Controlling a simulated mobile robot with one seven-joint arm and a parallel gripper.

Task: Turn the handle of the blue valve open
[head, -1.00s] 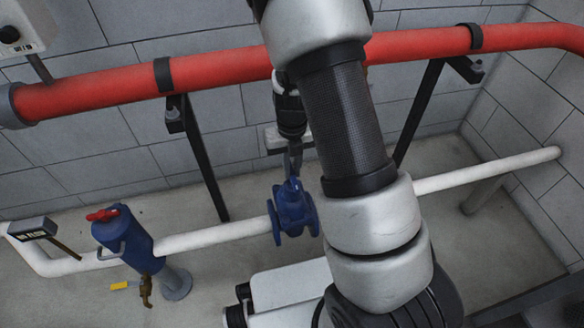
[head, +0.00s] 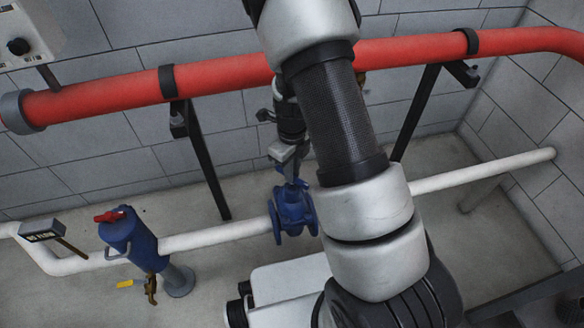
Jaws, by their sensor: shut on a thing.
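The blue valve (head: 291,213) sits in the white pipe near the middle of the head view, with round flanges on both sides. My gripper (head: 291,178) points down onto the top of the valve and is shut on the part there. The handle itself is mostly hidden by the gripper fingers, so I cannot make out its angle. My arm covers the area just right of the valve.
A thick red pipe (head: 110,90) crosses above, held by dark slanted brackets (head: 205,160). The white pipe (head: 208,238) runs left to a blue cylinder (head: 133,240) with a red handle (head: 112,216) and a small brass tap (head: 150,288). Bare floor lies around.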

